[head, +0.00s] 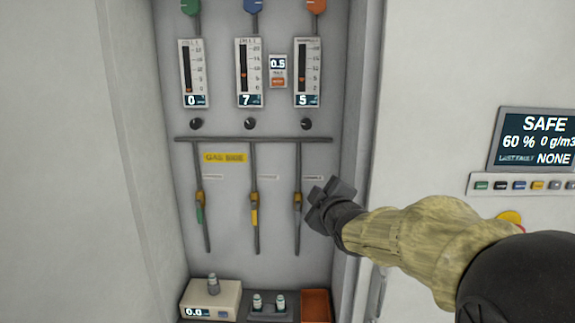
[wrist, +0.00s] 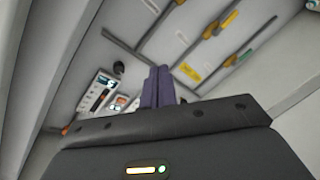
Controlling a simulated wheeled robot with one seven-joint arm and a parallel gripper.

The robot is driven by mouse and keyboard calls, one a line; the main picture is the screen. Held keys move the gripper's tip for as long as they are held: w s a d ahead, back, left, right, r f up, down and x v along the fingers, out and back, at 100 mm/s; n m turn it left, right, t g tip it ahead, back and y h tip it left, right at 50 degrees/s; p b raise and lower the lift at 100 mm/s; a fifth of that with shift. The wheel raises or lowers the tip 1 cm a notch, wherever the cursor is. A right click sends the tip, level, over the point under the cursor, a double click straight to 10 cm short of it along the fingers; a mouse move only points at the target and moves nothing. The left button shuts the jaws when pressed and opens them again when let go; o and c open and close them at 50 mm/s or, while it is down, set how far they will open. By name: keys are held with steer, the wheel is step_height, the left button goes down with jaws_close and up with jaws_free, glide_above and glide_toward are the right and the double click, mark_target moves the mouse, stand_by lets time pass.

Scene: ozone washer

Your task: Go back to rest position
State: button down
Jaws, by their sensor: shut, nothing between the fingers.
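My gripper (head: 325,203) is shut and empty. In the head view it reaches in from the right, in front of the lower right side of a recessed gas panel (head: 228,238). Its tip is just right of the right-hand valve handle (head: 297,202) and appears apart from it, though the depth is hard to tell. In the wrist view the closed dark fingers (wrist: 158,87) point toward the panel, with yellow handles beyond them. My arm has a tan sleeve and crosses the lower right of the head view.
Three flow meters (head: 192,73) read 0, 7 and 5, with knobs below. A small device (head: 211,300) reading 0.0 and an orange tray (head: 316,304) sit on the shelf. A screen (head: 535,140) reading SAFE is at right. The recess walls are close beside my gripper.

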steer(key=s+d+f+m+g+h, duration=0.2)
steer(key=s+d+f+m+g, duration=0.15)
steer(key=s+f, duration=0.4)
steer(key=s+d+f+m+g+h, duration=0.15)
steer(key=s+f+m+g, duration=0.25)
steer(key=f, duration=0.6)
steer(key=s+d+f+m+g, duration=0.1)
steer(key=s+f+m+g, duration=0.2)
steer(key=s+f, duration=0.2)
steer(key=s+d+f+m+g, duration=0.2)
steer(key=s+f, duration=0.3)
steer(key=s, duration=0.5)
steer(key=shift+m+g, duration=0.45)
steer(key=shift+w+d, duration=0.1)
steer(key=shift+w, duration=0.1)
steer(key=shift+s, duration=0.1)
steer(key=shift+s+r, duration=0.1)
steer(key=shift+s, duration=0.05)
